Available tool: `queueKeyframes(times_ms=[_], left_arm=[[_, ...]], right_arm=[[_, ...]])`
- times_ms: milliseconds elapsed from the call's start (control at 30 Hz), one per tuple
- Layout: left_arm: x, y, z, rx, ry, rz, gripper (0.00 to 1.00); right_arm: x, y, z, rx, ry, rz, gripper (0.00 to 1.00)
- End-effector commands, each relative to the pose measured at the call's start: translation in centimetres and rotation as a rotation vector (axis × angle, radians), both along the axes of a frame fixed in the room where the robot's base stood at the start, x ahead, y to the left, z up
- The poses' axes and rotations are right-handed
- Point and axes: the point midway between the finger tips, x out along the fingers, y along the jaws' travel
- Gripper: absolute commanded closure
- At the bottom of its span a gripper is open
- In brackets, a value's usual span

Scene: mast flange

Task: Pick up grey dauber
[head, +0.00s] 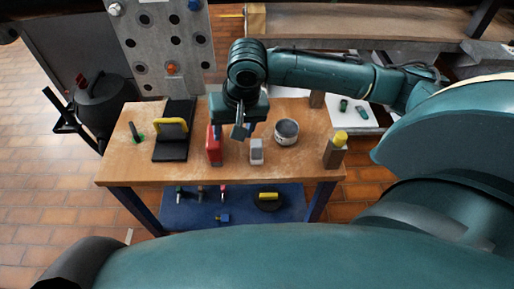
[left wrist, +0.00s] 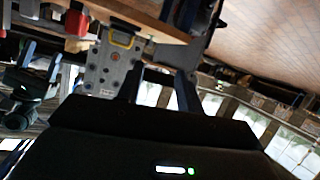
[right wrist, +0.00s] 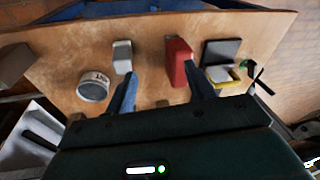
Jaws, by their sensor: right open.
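A light grey block-like piece (head: 257,150), which may be the grey dauber, stands on the wooden table near its front edge. It also shows in the right wrist view (right wrist: 122,55). My right gripper (head: 232,131) is over the table, behind and left of this piece in the head view. In the right wrist view its fingers (right wrist: 162,88) are apart with nothing between them. My left gripper (left wrist: 158,88) shows in the left wrist view with its fingers apart and nothing held; it is not identifiable in the head view.
A red block (head: 214,147) and a grey tin (head: 286,131) flank the grey piece. A black float with yellow handle (head: 172,128), a green-black brush (head: 136,133) and a yellow-topped wooden block (head: 334,153) also stand on the table (head: 190,173). A perforated metal plate (head: 160,45) rises behind.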

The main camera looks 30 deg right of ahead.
Motion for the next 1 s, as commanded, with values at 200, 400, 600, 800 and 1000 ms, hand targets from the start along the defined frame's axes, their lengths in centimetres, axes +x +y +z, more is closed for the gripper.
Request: queueKeyframes(times_ms=[200, 400, 600, 800, 1000], left_arm=[[-0.1, 0.0, -0.6, -0.016, -0.024, 0.002, 0.64], [-0.2, 0.2, -0.5, -0.017, -0.043, 0.006, 0.64], [-0.5, 0.5, -0.3, -0.013, -0.073, 0.013, 0.64], [-0.6, 0.7, 0.0, -0.010, -0.091, 0.016, 0.64], [-0.7, 0.9, -0.2, -0.005, -0.107, 0.019, 0.64]], right_arm=[[-0.6, -5.0, 1.8, -0.119, 0.073, -0.206, 0.45], [-0.7, -5.9, 0.1, -0.137, 0.092, -0.245, 0.45], [-0.2, -6.1, -3.6, -0.137, 0.089, -0.243, 0.45], [0.1, -6.2, -5.5, -0.133, 0.087, -0.240, 0.45], [-0.1, -6.1, -7.7, -0.136, 0.088, -0.239, 0.45]])
